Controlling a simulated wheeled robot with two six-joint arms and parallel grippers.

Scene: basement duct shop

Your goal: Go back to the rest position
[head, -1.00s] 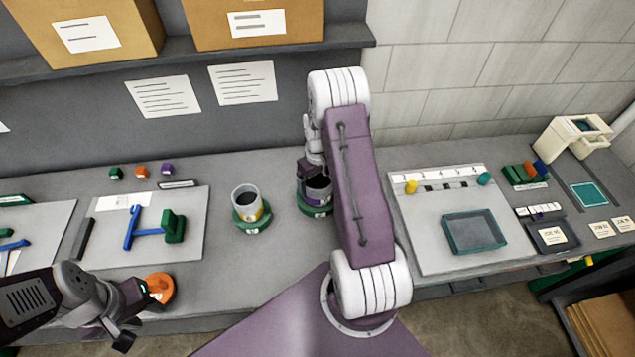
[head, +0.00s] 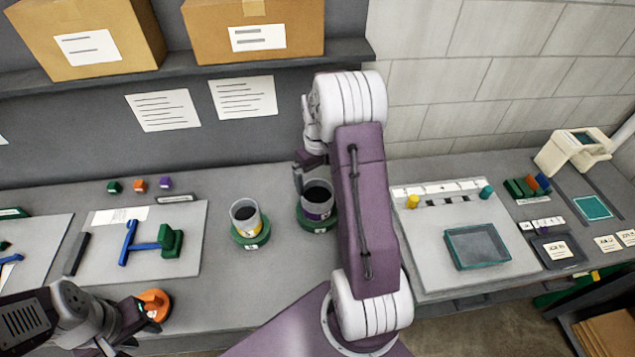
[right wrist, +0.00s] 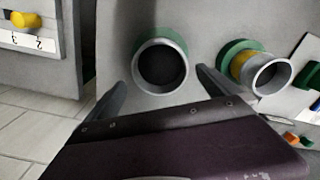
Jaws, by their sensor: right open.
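My right gripper (head: 299,178) is open and empty, just behind and left of a metal cup with a purple band (head: 318,210). That cup stands upright on a green round base (head: 318,226) and has dark contents. In the right wrist view the open fingers (right wrist: 161,77) point towards the cup (right wrist: 161,68), whose dark mouth shows between them. My left gripper (head: 112,346) is low at the bottom left, close to an orange round object (head: 155,303). It is partly cut off by the picture's edge, and its jaws are unclear.
A second cup with a yellow band (head: 245,222) stands on its own green base left of the first. A board with blue and green parts (head: 187,257) lies further left. At right is a pale board (head: 430,250) with a teal tray (head: 477,262). A shelf (head: 200,70) holds cardboard boxes.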

